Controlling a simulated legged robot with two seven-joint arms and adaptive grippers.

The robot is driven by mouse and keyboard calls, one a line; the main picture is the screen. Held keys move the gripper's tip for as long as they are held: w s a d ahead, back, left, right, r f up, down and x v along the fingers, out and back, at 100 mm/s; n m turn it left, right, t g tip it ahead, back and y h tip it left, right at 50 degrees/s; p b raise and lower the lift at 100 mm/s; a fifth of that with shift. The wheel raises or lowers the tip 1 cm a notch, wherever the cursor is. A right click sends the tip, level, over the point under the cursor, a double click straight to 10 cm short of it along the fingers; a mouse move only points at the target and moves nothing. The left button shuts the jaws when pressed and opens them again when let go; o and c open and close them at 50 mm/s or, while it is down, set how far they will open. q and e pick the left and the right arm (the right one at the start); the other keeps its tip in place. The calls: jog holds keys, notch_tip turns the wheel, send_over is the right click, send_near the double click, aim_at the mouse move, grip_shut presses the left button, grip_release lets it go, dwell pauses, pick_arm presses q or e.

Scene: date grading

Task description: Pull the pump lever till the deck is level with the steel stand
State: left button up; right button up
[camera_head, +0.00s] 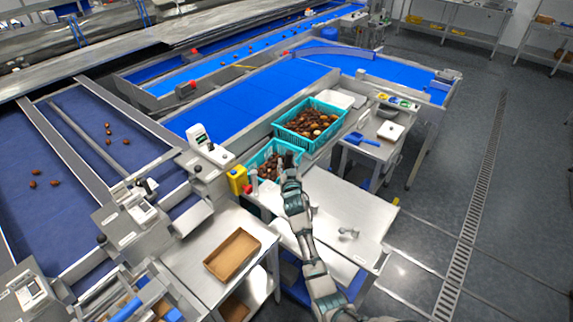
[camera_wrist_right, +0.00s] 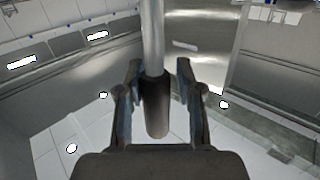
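The pump lever shows in the right wrist view as a bright metal rod (camera_wrist_right: 152,35) ending in a dark cylindrical grip (camera_wrist_right: 156,110). My right gripper (camera_wrist_right: 158,90) is open, with one finger on each side of the dark grip. In the head view my right gripper (camera_head: 290,163) is beside the teal crates, and the lever is hard to make out there. A pale, flat steel top (camera_head: 345,205) lies to the right of my right arm, with blue parts below it. I cannot tell for sure which surfaces are the deck and the stand. My left gripper is not in view.
Two teal crates (camera_head: 303,142) of dates stand beyond the gripper. A yellow container (camera_head: 237,180) is to its left. A cardboard tray (camera_head: 232,254) sits on a front-left table. A side table (camera_head: 372,152) holds a blue scoop (camera_head: 361,139). Floor at right is clear.

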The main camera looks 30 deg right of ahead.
jog(key=shift+o, duration=0.9)
